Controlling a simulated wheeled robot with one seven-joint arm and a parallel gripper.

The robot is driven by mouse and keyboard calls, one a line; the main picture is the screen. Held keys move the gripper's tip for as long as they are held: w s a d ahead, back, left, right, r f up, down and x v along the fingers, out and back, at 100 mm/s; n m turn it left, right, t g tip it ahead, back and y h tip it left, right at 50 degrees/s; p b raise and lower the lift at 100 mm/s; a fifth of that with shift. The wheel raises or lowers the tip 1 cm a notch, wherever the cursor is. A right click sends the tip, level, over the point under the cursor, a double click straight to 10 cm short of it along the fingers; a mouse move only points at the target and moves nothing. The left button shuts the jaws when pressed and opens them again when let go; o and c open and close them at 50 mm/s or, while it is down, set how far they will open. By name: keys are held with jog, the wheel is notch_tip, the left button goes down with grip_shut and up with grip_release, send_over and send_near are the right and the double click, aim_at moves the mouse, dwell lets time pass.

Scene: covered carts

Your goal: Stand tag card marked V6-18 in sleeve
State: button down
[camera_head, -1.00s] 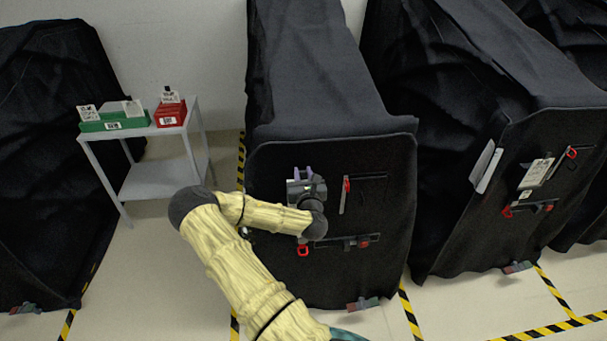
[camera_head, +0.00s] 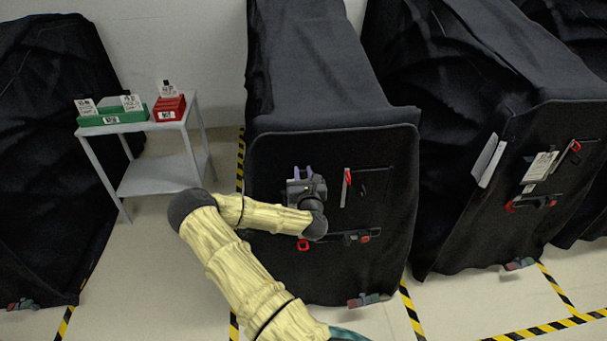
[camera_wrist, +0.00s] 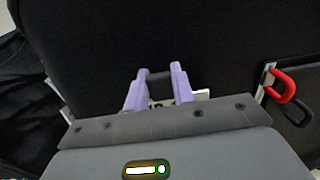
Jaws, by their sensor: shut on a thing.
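My gripper (camera_head: 303,172) is in front of the black panel of the middle covered cart (camera_head: 330,275), at its upper left part. In the wrist view its two lilac fingers (camera_wrist: 157,85) point at the panel and are close together. A white card (camera_wrist: 202,95) with dark print shows in part between and beside the fingers; they are shut on it. Most of the card is hidden by the gripper body, and its marking cannot be read. I cannot make out a sleeve on this panel; my gripper and arm cover part of it.
A latch bar (camera_head: 348,237) crosses the panel below. A grey side table (camera_head: 160,178) at left bears a green box (camera_head: 138,118) and a red box (camera_head: 170,110) with cards. The right cart (camera_head: 450,220) carries a printed card (camera_head: 541,166).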

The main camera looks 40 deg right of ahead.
jog(key=shift+f+b, duration=1)
jog(key=shift+f, duration=0.15)
jog(key=c, duration=1.1)
grip_release()
jog(key=shift+s+a, duration=0.1)
jog(key=p+v, duration=0.4)
jog(key=v, duration=1.3)
jog(key=shift+s+p, duration=0.15)
jog(key=shift+p, duration=0.25)
